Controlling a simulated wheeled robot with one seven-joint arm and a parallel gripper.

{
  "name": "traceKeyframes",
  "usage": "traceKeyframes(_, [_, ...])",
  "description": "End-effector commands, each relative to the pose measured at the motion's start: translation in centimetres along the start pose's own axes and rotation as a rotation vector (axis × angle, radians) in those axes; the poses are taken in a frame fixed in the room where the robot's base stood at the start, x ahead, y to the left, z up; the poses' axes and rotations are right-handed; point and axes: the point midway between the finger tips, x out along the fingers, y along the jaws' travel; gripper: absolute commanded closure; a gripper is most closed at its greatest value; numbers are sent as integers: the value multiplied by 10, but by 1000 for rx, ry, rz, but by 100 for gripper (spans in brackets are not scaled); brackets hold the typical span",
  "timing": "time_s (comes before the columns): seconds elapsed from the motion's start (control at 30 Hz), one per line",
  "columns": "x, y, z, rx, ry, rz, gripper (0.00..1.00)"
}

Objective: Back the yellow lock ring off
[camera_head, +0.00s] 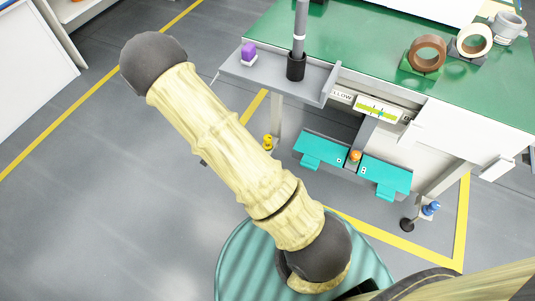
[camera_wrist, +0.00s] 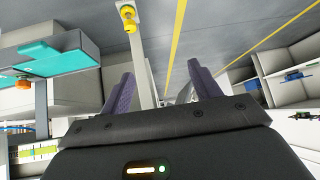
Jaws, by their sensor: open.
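A small yellow fitting (camera_head: 268,142) sits on the left leg of the green-topped bench in the head view. It also shows in the wrist view (camera_wrist: 129,18), at the top end of a pale post, as two yellow parts close together. I cannot tell which part is the lock ring. My gripper (camera_wrist: 162,85) is open in the wrist view, its two purple fingers wide apart with nothing held between them. The fitting is beyond the fingertips and apart from them. My gripper is not visible in the head view.
The bench (camera_head: 370,30) carries tape rolls (camera_head: 428,54) and a grey tray. Under it are teal plates (camera_head: 322,147) and an orange knob (camera_head: 355,156). A blue fitting (camera_head: 431,207) is on the right leg. Floor left of the bench is clear.

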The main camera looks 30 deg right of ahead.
Motion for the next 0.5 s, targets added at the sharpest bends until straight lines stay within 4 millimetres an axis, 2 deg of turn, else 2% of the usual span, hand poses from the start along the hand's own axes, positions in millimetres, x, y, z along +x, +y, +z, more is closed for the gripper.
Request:
traceKeyframes(0.03, [28, 3, 23, 2, 33, 19, 38])
traceKeyframes(0.1, [49, 6, 37, 12, 84, 40, 38])
traceKeyframes(0.5, [155, 34, 115, 37, 415, 138, 38])
